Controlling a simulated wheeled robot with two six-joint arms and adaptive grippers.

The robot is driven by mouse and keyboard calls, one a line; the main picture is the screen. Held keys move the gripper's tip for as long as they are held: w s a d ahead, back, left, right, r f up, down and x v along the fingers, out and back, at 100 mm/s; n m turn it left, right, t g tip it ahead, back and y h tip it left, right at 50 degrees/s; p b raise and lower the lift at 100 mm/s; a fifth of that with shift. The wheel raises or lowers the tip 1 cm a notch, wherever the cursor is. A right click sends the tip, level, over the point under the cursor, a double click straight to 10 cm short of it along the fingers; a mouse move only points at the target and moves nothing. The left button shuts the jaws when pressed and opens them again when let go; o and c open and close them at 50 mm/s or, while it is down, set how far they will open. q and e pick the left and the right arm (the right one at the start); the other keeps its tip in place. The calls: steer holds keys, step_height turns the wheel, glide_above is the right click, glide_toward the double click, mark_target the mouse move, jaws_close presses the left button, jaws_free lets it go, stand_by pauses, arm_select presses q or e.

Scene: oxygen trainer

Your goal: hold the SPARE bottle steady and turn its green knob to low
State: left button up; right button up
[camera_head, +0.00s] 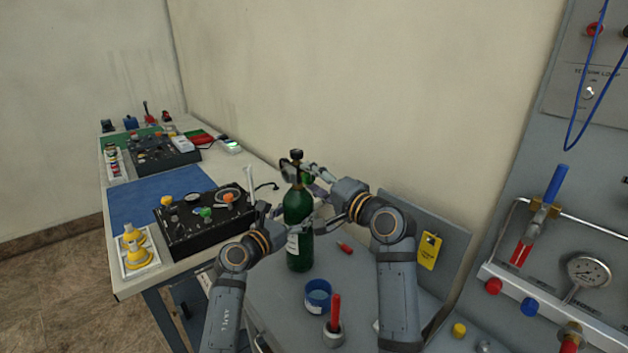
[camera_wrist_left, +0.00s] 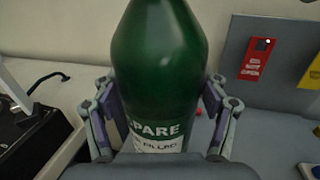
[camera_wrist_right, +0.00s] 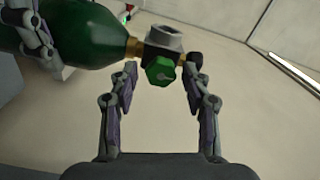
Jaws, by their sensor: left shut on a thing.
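The green SPARE bottle (camera_head: 298,238) stands upright on the grey surface, with a black-topped valve at its neck. My left gripper (camera_head: 292,217) is shut on the bottle's body; in the left wrist view its fingers flank the bottle (camera_wrist_left: 158,65) on both sides above the white SPARE label (camera_wrist_left: 158,138). The green knob (camera_wrist_right: 160,70) sits on the valve in the right wrist view, with a pale pointer mark on its face. My right gripper (camera_wrist_right: 159,72) is open, its fingertips apart on either side of the knob, with gaps visible. Whether the knob is fully between them is unclear.
A blue cup (camera_head: 318,297) and a red-handled item (camera_head: 335,313) stand in front of the bottle. A black control box (camera_head: 205,225) lies on the left bench. A gauge panel (camera_head: 588,270) stands at right, and a wall is behind.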

steer(key=v, duration=1.2)
steer(key=shift+a, duration=0.1)
arm_select(q)
steer(key=o, duration=1.9)
